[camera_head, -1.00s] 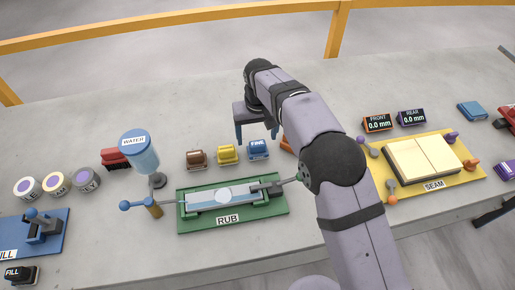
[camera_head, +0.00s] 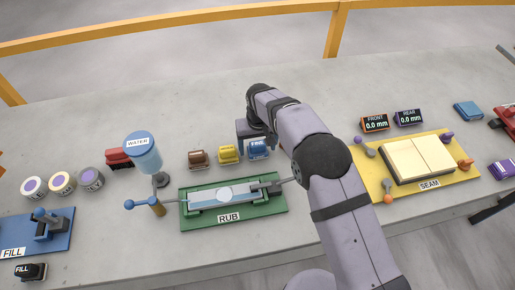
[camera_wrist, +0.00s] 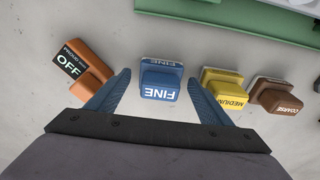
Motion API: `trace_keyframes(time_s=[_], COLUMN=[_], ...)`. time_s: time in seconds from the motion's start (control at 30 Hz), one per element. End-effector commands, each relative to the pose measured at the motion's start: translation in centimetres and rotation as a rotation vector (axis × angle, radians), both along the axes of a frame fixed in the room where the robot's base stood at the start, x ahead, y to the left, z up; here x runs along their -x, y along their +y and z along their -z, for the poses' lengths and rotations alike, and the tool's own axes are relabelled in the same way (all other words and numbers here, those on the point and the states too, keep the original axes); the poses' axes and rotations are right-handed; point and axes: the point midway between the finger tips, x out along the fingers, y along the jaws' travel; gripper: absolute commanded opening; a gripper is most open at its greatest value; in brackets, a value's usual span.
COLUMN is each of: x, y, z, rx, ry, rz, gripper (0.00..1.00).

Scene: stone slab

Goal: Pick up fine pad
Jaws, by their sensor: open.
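The fine pad (camera_wrist: 160,82) is a blue block labelled FINE. In the wrist view it lies on the slab ahead of and between the two blue fingers of my gripper (camera_wrist: 158,92), with a gap on each side. In the head view the fine pad (camera_head: 259,149) stands at the right end of the row of pads, and my gripper (camera_head: 253,142) is directly at it, its fingers partly hidden by the pad and the arm. My gripper is open and holds nothing.
The yellow medium pad (camera_wrist: 225,90) is close beside the right finger, with the brown coarse pad (camera_wrist: 275,97) beyond it. An orange device reading OFF (camera_wrist: 83,70) is close to the left finger. The green RUB board (camera_head: 271,209) lies in front of the pads.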

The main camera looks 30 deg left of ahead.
Motion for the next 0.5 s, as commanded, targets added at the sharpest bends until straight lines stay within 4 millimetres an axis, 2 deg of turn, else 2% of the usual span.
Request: trace_keyframes(time_s=[0.03, 0.2, 0.5], x=[0.0, 0.01, -0.01], y=[0.0, 0.0, 0.03], z=[-0.01, -0.03, -0.17], rx=[0.0, 0.0, -0.001], ry=[0.0, 0.0, -0.001], rz=[0.0, 0.0, 0.0], gripper=[0.69, 0.28, 0.27])
